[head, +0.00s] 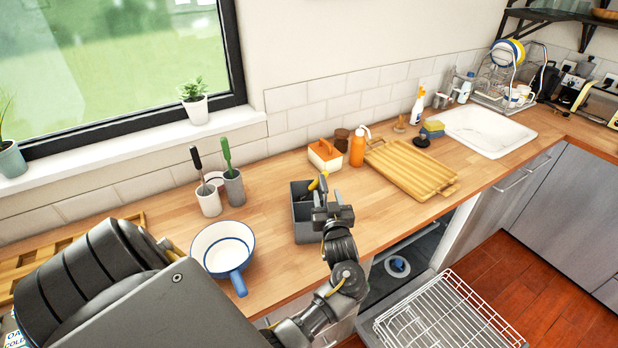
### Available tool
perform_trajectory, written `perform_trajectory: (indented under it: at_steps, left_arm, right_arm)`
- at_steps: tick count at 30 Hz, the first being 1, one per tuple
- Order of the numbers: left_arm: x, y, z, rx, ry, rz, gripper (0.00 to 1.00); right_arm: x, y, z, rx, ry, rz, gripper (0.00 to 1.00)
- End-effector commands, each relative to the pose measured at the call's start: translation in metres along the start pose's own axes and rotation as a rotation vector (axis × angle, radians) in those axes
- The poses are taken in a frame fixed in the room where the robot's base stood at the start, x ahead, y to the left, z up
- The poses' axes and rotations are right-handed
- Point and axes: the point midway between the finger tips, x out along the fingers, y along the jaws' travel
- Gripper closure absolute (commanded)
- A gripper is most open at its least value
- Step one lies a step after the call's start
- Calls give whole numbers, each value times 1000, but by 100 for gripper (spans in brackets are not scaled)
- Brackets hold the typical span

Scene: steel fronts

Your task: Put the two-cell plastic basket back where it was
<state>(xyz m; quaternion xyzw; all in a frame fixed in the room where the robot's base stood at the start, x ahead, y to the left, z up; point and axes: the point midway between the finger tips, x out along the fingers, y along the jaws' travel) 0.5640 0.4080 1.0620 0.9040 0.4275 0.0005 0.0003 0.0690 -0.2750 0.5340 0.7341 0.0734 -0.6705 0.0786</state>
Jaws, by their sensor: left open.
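The two-cell plastic basket (301,226) is dark grey and stands upright on the wooden counter, near the middle of the head view. A yellow-handled item (313,185) pokes out of it. My left gripper (329,190) is open, at the basket's right side, and covers part of that side. I cannot tell whether its fingers touch the basket or straddle its wall. My right gripper is not in view.
A white blue-rimmed pan (223,246) stands left of the basket, with two utensil cups (208,200) behind it. Below, an open appliance holds a white wire rack (447,318).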

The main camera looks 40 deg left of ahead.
Motion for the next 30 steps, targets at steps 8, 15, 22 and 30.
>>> perform_trajectory:
  at_steps: [8,15,22,30]
  left_arm:
    - [11,0,-1,2,-1,0,55]
    - [44,-3,-6,4,0,-1,55]
    - [60,-2,-1,1,-1,-1,55]
    - [60,-2,0,0,-1,0,65]
  right_arm:
    - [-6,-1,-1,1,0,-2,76]
    - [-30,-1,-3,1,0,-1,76]
    - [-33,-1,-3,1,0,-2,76]
    - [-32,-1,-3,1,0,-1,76]
